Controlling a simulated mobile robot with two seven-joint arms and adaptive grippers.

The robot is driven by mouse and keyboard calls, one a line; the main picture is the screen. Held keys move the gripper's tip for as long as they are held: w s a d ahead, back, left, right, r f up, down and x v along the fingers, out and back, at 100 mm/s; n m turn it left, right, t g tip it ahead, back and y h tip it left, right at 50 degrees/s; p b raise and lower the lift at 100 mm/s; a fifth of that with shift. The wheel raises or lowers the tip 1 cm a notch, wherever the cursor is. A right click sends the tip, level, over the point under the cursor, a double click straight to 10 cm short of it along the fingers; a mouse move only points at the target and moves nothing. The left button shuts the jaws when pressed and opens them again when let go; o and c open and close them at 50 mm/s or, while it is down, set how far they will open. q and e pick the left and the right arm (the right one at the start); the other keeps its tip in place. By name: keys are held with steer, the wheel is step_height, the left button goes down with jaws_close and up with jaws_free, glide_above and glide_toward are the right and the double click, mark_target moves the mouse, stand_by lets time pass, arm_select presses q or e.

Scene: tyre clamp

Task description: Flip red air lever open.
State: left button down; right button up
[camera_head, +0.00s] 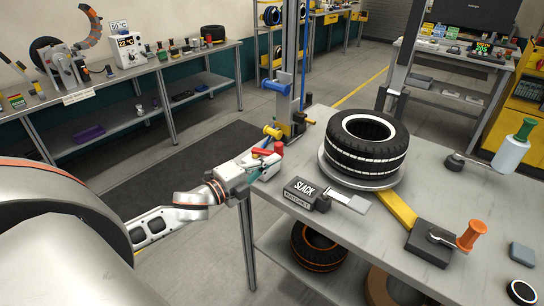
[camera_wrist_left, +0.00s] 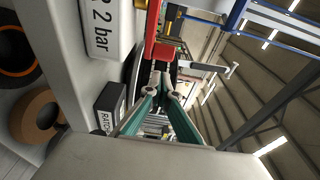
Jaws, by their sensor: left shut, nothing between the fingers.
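The red air lever (camera_head: 263,152) is at the near left corner of the workbench, beside a grey post; its red part also shows in the left wrist view (camera_wrist_left: 151,38). My left gripper (camera_head: 271,165) is just below and beside the lever, with its green fingers shut and empty. In the left wrist view the fingertips (camera_wrist_left: 172,90) meet close under the red part. I cannot tell whether they touch it. My right gripper is not in view.
A tyre (camera_head: 368,148) lies on a round clamp on the workbench (camera_head: 345,235). A blue handle (camera_head: 275,86) sticks out from the post above. A white bar sign (camera_wrist_left: 104,28) is near the lever.

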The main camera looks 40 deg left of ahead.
mark_target(267, 150)
arm_select(q)
steer(key=shift+w+a, duration=0.6)
steer(key=shift+w, duration=0.35)
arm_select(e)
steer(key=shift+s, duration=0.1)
arm_select(q)
steer(key=shift+w+d, duration=0.1)
steer(key=shift+w, duration=0.1)
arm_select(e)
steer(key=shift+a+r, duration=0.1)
arm_select(q)
steer(key=shift+n+y, duration=0.3)
steer(key=shift+y, duration=0.2)
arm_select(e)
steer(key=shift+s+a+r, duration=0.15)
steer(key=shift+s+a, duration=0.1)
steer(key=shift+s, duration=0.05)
